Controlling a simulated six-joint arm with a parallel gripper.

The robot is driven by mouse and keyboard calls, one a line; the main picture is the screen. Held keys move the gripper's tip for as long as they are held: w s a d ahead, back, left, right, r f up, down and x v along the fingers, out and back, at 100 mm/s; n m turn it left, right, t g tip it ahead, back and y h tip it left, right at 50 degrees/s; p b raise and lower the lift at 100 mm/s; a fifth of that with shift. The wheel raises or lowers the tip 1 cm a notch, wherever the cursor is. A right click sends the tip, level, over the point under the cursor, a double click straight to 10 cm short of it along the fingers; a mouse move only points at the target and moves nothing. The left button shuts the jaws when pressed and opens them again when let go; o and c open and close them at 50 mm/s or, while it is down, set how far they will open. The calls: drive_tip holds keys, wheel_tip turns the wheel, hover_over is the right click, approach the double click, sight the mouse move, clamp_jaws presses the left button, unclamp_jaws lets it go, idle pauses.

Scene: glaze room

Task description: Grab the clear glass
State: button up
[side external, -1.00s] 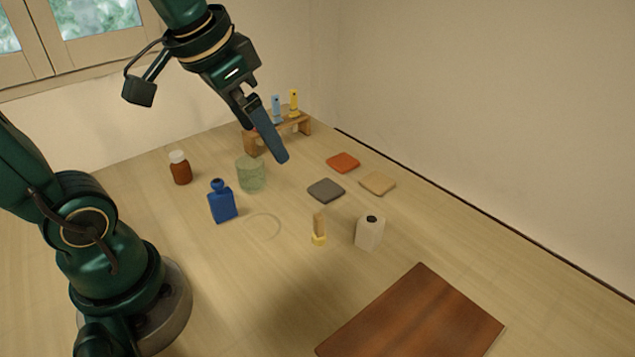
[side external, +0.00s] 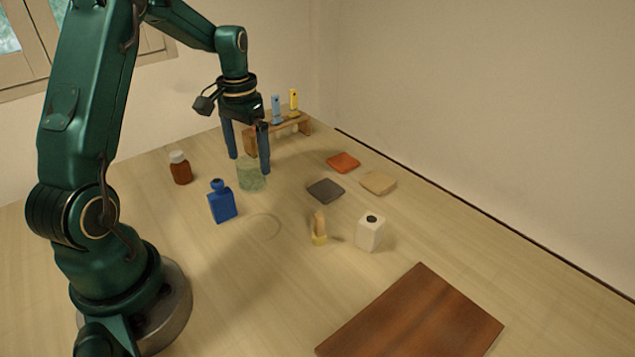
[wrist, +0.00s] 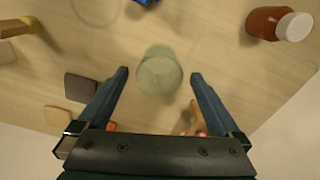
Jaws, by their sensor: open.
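The clear glass (side external: 251,178) is a pale greenish tumbler standing upright on the table, behind the blue bottle in the side view. In the wrist view the glass (wrist: 159,73) shows from above, just beyond the fingertips and midway between them. My gripper (side external: 249,165) is open and points down over the glass, with one finger to its left and the other overlapping its right edge in the side view. In the wrist view my gripper (wrist: 159,76) holds nothing between its two blue fingers. I cannot tell whether a finger touches the glass.
A blue bottle (side external: 222,204) stands close in front of the glass. A brown jar with a white lid (side external: 180,168) is to its left. A wooden rack (side external: 290,127) with upright tools is behind.

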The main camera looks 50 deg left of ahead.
drive_tip(key=shift+f, duration=1.5)
drive_tip(key=c, duration=1.5)
drive_tip(key=shift+r, duration=0.15)
drive_tip(key=shift+c, duration=0.2)
